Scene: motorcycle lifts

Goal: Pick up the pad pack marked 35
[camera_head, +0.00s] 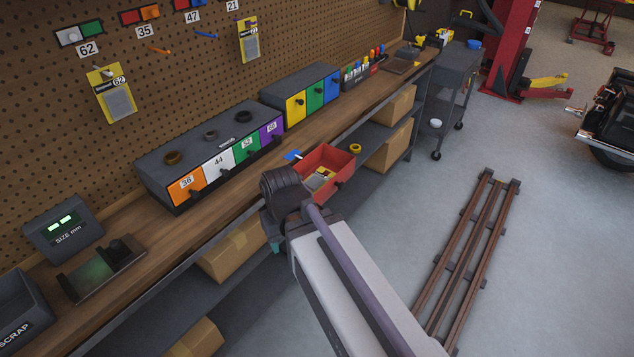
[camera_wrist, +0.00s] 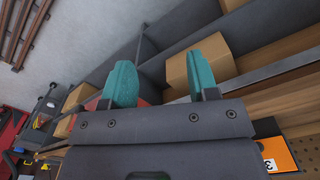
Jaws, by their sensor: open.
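No pad pack with a readable 35 shows. The 35 label (camera_head: 144,31) on the pegboard has an orange hook (camera_head: 159,50) below it with nothing hanging on it. My gripper (camera_wrist: 167,80) is open and empty, with teal fingertips. In the head view it is mostly hidden by my arm, left of and below the red drawer, with a teal tip (camera_head: 275,245) showing by the bench's front edge.
A yellow pack marked 62 (camera_head: 115,100) and another pack (camera_head: 249,40) hang on the pegboard. Drawer units with an orange 36 drawer (camera_head: 186,187) and a yellow drawer (camera_head: 295,107) stand on the bench.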

